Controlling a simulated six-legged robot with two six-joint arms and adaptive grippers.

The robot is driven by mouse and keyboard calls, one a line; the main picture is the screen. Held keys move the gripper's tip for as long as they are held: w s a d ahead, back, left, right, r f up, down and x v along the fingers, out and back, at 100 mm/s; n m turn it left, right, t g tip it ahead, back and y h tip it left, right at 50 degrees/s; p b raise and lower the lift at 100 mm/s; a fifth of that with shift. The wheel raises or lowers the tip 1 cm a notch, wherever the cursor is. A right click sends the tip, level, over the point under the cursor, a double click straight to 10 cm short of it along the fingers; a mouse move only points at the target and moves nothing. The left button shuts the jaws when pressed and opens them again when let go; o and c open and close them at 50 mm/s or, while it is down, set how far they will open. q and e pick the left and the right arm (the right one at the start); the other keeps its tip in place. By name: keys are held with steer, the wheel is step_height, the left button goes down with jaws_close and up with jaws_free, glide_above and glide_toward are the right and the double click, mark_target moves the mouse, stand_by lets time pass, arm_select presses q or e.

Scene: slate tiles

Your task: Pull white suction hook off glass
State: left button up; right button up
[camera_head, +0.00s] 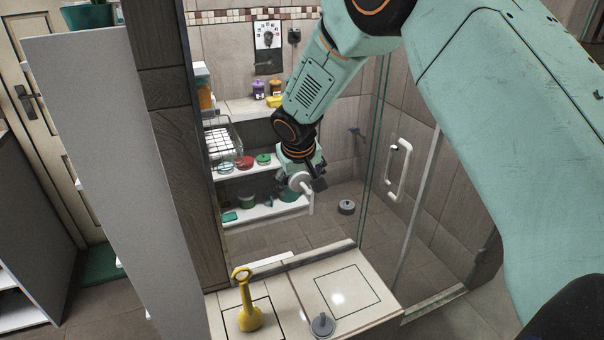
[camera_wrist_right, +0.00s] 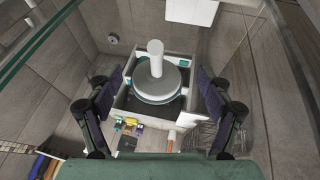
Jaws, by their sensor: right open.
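The white suction hook (camera_head: 299,182) is a round disc with a short peg, seen in front of the shower shelves at the end of my right arm. In the right wrist view the white suction hook (camera_wrist_right: 156,78) sits between the fingers, its peg pointing up in the picture. My right gripper (camera_head: 304,172) is at the hook; in the wrist view the right gripper (camera_wrist_right: 160,88) is open, with a visible gap on both sides of the disc. The clear glass is hard to make out behind the hook. My left gripper is not in view.
A glass door with a white handle (camera_head: 397,170) stands right of the hook. Shower shelves (camera_head: 262,210) hold jars and bottles. A yellow plunger-like tool (camera_head: 248,308) and a grey round piece (camera_head: 322,325) stand on the light ledge (camera_head: 380,310). Another grey round piece (camera_head: 346,207) is on the floor.

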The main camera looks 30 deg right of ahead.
steer(key=shift+s+a, duration=0.1)
steer(key=shift+s, duration=0.05)
steer(key=shift+s+d, duration=0.1)
steer(key=shift+d, duration=0.2)
steer(key=shift+w+d+f, duration=0.2)
steer(key=shift+w+f, duration=0.05)
steer(key=shift+c, duration=1)
steer(key=shift+w+a, duration=0.1)
steer(key=shift+c, duration=0.8)
steer(key=shift+a+r, duration=0.15)
steer(key=shift+a, duration=0.1)
steer(key=c, duration=0.3)
steer(key=shift+s+d, duration=0.2)
steer(key=shift+s, duration=0.05)
steer(key=c, duration=0.3)
steer(key=shift+c, duration=0.7)
steer(key=o, duration=0.5)
steer(key=shift+a, duration=0.1)
jaws_close()
